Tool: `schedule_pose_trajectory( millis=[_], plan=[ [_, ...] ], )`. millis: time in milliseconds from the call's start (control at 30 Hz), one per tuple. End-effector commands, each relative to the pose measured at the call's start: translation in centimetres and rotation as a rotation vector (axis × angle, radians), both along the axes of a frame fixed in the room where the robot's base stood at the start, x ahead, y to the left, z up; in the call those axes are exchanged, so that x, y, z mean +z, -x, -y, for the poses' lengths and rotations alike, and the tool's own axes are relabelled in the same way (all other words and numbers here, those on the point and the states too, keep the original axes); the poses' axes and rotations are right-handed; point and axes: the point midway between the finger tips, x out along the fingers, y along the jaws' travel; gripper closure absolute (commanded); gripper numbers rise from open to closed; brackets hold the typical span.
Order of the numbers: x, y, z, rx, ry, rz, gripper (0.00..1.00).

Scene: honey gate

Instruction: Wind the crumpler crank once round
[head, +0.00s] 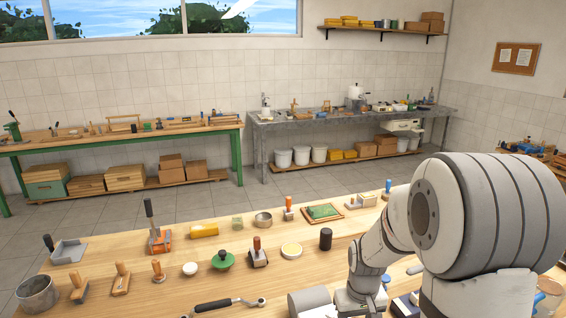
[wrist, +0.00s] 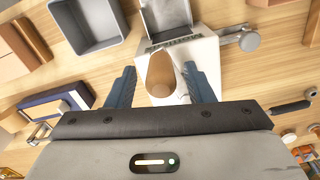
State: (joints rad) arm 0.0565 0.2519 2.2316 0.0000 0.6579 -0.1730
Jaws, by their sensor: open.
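In the wrist view, the crumpler appears to be a white block (wrist: 200,62) with a dark ribbed roller and a grey plate at its top. A tan, round-ended grip (wrist: 160,75), which looks like the crank's handle, points toward the camera. My gripper (wrist: 159,70) is open, with its blue fingers on either side of this grip. I cannot tell whether either finger touches it. A grey arm with a round knob (wrist: 249,41) sticks out to the right of the block. In the head view my arm covers this area, and I cannot make out the crumpler there.
A grey tray (wrist: 90,22) and a blue-and-white item (wrist: 60,100) lie left of the crumpler. A black-handled tool (wrist: 292,107) lies to the right. In the head view, a ratchet-like tool (head: 228,304), a green-lidded piece (head: 223,260) and several hand tools cover the wooden bench.

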Motion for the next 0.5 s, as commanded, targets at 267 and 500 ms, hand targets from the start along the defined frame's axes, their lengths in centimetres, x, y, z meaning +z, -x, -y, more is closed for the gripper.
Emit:
schedule_pose_trajectory(
  millis=[267, 500],
  plan=[
    [2.6, 0.0, 0.0, 0.000, 0.000, 0.001, 0.52],
    [4.4, 0.0, 0.0, 0.000, 0.000, 0.000, 0.52]
  ],
)
